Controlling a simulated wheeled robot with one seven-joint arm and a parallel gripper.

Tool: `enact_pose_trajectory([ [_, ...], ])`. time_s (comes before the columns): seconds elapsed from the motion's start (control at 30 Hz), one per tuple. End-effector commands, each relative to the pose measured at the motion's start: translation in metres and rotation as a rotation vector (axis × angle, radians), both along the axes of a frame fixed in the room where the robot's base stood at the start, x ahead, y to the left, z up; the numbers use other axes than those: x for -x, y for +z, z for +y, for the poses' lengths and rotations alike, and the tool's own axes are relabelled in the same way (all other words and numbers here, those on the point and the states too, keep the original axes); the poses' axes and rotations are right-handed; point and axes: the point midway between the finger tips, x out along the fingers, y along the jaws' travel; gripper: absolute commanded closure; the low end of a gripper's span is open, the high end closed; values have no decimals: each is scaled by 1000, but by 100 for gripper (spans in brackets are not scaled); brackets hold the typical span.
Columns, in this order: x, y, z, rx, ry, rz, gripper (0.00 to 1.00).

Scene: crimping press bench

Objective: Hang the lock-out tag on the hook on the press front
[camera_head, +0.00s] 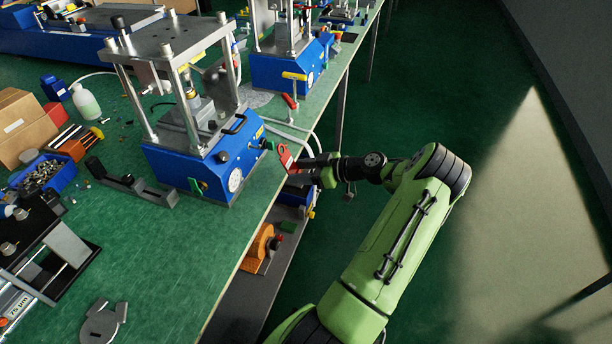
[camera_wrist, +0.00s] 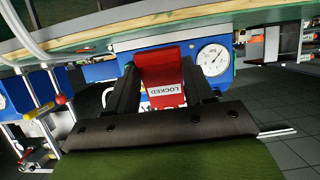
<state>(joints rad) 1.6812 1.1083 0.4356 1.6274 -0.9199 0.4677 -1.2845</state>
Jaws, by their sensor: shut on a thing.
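The red lock-out tag (camera_head: 287,157) is between the fingers of my gripper (camera_head: 304,165), just off the bench edge at the right of the near press. In the wrist view the tag (camera_wrist: 165,70) lies between the two dark fingers, its white "LOCKED" label upside down. My gripper (camera_wrist: 163,88) is shut on it. The near press has a blue base (camera_head: 207,172) with a white gauge (camera_head: 235,180); its blue front (camera_wrist: 100,71) and gauge (camera_wrist: 213,59) show behind the tag. A small gap seems to separate tag and press. I cannot make out the hook.
The green bench top (camera_head: 185,257) holds a second press (camera_head: 283,70) behind, a blue bin (camera_head: 45,174) and a grey bracket (camera_head: 104,323). A lower shelf (camera_head: 244,300) carries an orange spool (camera_head: 261,245). The floor at right is clear.

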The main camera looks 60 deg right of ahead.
Motion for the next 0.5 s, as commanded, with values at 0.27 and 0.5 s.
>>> enact_pose_trajectory([
  [0.27,-19,-2,6,0,1,0,76],
  [0.5,-35,-3,11,0,1,0,76],
])
